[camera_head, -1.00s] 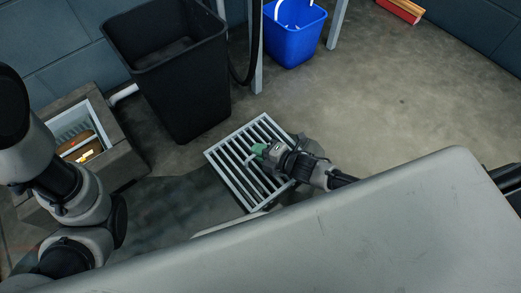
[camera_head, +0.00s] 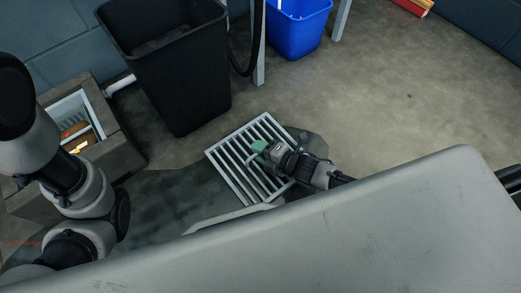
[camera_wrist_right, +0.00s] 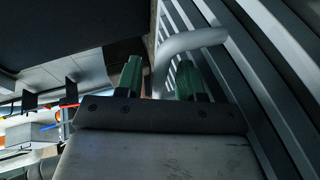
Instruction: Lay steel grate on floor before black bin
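The steel grate (camera_head: 225,166) is a square of pale parallel bars. It shows at the middle of the head view, just in front of the black bin (camera_head: 178,75). I cannot tell whether it touches the floor. My right gripper (camera_head: 259,150), with green fingertips, is over the grate.
An open stone pit (camera_head: 118,145) with a white lining and brown items inside stands at left. A blue bin (camera_head: 297,30) and a grey table leg (camera_head: 259,60) are behind. The floor (camera_head: 370,110) to the right is clear. A large grey surface (camera_head: 330,240) fills the foreground.

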